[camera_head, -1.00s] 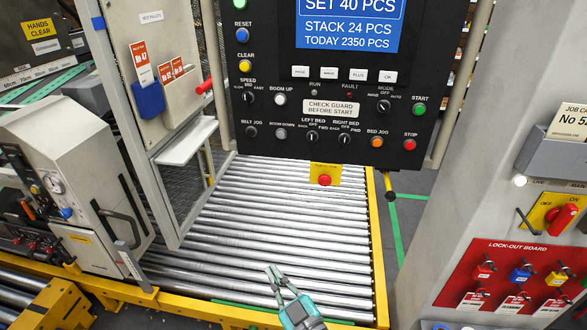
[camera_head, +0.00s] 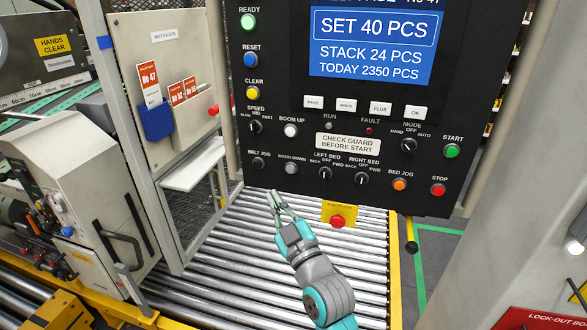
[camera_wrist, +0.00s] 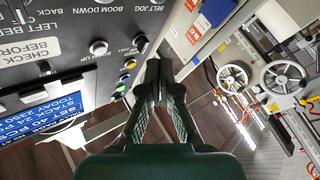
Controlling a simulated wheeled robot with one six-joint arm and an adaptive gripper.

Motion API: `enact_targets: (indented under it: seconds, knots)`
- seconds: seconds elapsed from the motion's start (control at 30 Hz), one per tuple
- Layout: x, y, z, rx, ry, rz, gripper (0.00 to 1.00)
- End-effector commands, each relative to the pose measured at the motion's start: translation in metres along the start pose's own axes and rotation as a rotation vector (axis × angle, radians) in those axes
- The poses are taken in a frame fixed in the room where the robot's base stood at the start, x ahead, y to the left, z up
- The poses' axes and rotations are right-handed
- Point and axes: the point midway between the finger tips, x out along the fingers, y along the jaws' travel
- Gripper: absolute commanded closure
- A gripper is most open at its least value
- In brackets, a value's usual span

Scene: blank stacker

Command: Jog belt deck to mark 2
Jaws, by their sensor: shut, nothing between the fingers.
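The black control panel (camera_head: 300,110) fills the upper middle of the head view. Its BELT JOG knob (camera_head: 258,163) is at the lower left of the panel, below the SPEED knob (camera_head: 255,127). My gripper (camera_head: 274,197) is shut and empty, a little below the panel's lower edge and below the BELT JOG knob, apart from it. In the wrist view my fingers (camera_wrist: 158,75) are closed together, and the BELT JOG label (camera_wrist: 146,3) shows at the top edge; its knob is out of that view. A ruler strip (camera_head: 45,92) runs along the machine at left. I cannot make out a mark 2.
A roller bed (camera_head: 230,255) lies under the panel. A red stop button on a yellow plate (camera_head: 337,222) hangs below the panel, right of my gripper. A guard post with a white shelf (camera_head: 194,166) stands at left. A grey column (camera_head: 510,240) stands at right.

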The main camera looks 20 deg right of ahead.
Motion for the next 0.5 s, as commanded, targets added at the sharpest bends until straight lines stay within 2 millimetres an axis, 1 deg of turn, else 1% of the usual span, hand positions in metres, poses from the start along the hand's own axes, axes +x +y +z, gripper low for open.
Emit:
enact_targets:
  seconds: [0.27, 0.37, 0.5]
  knots:
    - [0.001, 0.001, 0.001, 0.001, 0.0, 0.001, 1.0]
    - [0.004, 0.004, 0.004, 0.002, 0.0, 0.001, 1.0]
    - [0.015, 0.011, 0.011, 0.001, 0.0, 0.002, 1.0]
